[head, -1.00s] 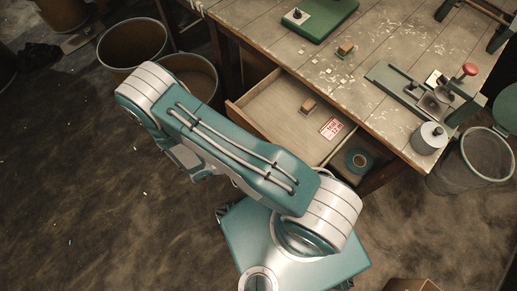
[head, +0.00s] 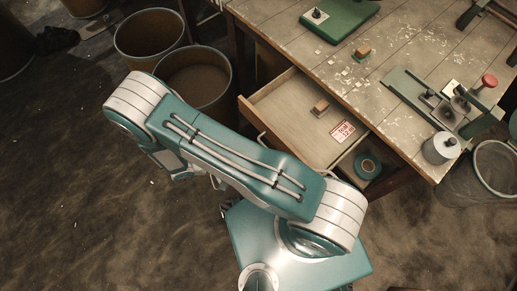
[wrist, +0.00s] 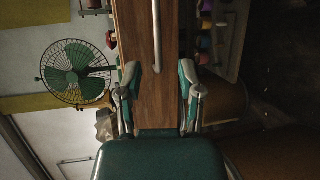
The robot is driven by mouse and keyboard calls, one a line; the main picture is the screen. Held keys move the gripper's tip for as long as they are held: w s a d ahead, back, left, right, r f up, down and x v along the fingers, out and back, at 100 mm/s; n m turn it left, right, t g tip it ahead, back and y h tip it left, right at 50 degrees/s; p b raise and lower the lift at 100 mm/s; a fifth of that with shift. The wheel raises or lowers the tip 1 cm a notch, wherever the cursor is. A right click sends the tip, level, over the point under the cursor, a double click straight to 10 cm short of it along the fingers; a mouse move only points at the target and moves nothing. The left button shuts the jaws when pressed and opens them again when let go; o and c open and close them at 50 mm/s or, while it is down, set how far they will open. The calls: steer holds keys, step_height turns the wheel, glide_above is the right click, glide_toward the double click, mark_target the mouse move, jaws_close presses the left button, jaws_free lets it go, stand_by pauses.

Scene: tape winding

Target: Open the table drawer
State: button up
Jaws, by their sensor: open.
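The table drawer (head: 290,123) is pulled out from the table in the head view, its inside showing. Its pale curved handle (head: 262,141) shows at the front, near my arm. In the wrist view the wooden drawer front (wrist: 137,35) fills the middle, with the bar handle (wrist: 156,38) running down it. My gripper (wrist: 158,75) is open and empty, with a finger on either side of the handle's lower end in the picture. I cannot tell how far the fingers are from it. In the head view my gripper is hidden under my arm.
The drawer holds a small block (head: 321,106), a red-and-white card (head: 342,131) and a tape roll (head: 367,166). The table (head: 370,85) carries several tools. Bins (head: 198,78) stand left of it and a mesh basket (head: 480,182) right.

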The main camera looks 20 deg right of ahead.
steer(key=a, duration=0.3)
steer(key=shift+a+r, duration=0.35)
steer(key=shift+a, duration=0.05)
steer(key=shift+a, duration=0.1)
